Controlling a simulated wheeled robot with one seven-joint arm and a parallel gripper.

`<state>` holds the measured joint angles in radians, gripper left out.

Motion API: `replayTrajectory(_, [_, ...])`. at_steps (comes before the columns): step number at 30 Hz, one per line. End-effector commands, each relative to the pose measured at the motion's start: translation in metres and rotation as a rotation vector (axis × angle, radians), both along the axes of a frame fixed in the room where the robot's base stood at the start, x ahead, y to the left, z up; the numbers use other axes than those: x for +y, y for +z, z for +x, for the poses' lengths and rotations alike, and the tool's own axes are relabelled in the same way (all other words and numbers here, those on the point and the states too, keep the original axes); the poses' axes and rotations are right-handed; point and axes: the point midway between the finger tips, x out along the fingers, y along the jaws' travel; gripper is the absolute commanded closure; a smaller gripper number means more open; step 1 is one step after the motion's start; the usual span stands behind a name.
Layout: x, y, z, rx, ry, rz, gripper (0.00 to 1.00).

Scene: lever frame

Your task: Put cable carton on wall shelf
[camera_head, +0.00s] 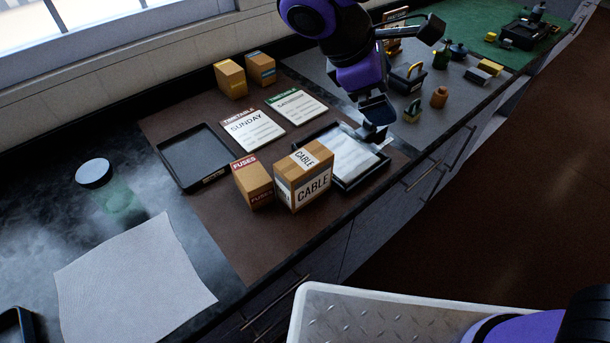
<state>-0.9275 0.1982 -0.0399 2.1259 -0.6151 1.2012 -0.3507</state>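The cable carton (303,178) is a brown box with white "CABLE" labels on its top and front. It stands upright on the brown mat of the counter, right beside the fuses carton. My gripper (377,127) hangs over the right part of the papers tray, to the right of and behind the cable carton, apart from it. Its dark fingers are small and in shadow, so I cannot tell how far apart they are. Nothing is clearly seen held in it. No wall shelf can be made out in this view.
The fuses carton (252,182) stands just left of the cable carton, and a tray with white papers (383,163) lies to its right. Behind are an empty black tray (214,181), two timetable cards and two small cartons (231,79). Tools and bottles crowd the counter's far right.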

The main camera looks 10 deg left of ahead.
Motion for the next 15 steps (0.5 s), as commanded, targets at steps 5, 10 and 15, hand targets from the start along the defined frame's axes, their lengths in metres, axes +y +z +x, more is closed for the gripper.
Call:
replayTrajectory(5, [0.076,-0.045,-0.017,0.029,0.267,-0.201,0.04])
replayTrajectory(10, [0.135,-0.086,-0.043,0.03,0.486,-0.374,0.04])
replayTrajectory(15, [0.173,-0.114,-0.067,0.018,0.633,-0.491,0.04])
